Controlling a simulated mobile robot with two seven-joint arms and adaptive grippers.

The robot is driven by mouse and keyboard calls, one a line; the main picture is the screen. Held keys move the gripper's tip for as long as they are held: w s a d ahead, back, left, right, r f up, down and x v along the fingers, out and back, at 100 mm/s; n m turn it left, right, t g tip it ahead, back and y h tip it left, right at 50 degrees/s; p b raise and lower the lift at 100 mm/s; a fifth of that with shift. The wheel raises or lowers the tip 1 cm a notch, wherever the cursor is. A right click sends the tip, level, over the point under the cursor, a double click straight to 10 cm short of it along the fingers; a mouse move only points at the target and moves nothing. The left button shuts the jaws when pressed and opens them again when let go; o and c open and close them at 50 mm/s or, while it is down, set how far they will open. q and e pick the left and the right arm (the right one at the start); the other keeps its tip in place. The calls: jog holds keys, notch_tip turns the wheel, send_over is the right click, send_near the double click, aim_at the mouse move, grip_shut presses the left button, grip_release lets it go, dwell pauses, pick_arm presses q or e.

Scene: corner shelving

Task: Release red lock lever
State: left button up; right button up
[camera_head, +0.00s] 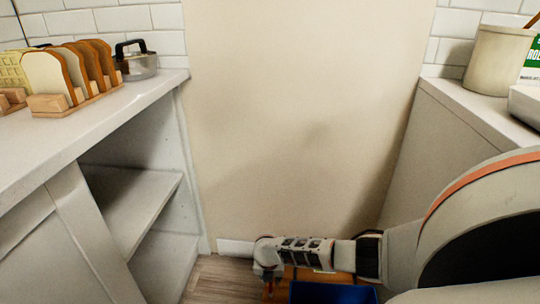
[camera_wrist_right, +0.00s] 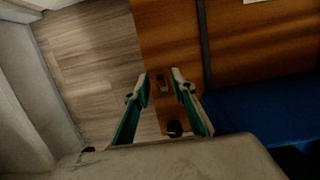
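My right gripper (camera_wrist_right: 162,84) is open, its two fingers apart with nothing held between them. A small grey and dark reddish fitting (camera_wrist_right: 163,86) shows between the fingertips on a brown wooden surface; it may be the red lock lever, but it is too small and dim to tell its position. In the head view my right arm reaches in from the right, low down, with the gripper (camera_head: 268,282) pointing down near the wood; the lever cannot be made out there. My left gripper is not in view.
A brown wooden panel (camera_wrist_right: 260,45) and a blue surface (camera_wrist_right: 245,112) lie beside the gripper. Wooden floor (camera_wrist_right: 85,50) is clear to the left. A white counter with open shelves (camera_head: 130,205) stands left, bearing a toast rack (camera_head: 75,97) and pot (camera_head: 138,65). Another counter (camera_head: 470,115) stands right.

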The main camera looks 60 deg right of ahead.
aim_at(270, 294)
jog(key=v, duration=0.9)
jog(key=shift+r, duration=0.3)
jog(key=shift+a, duration=0.1)
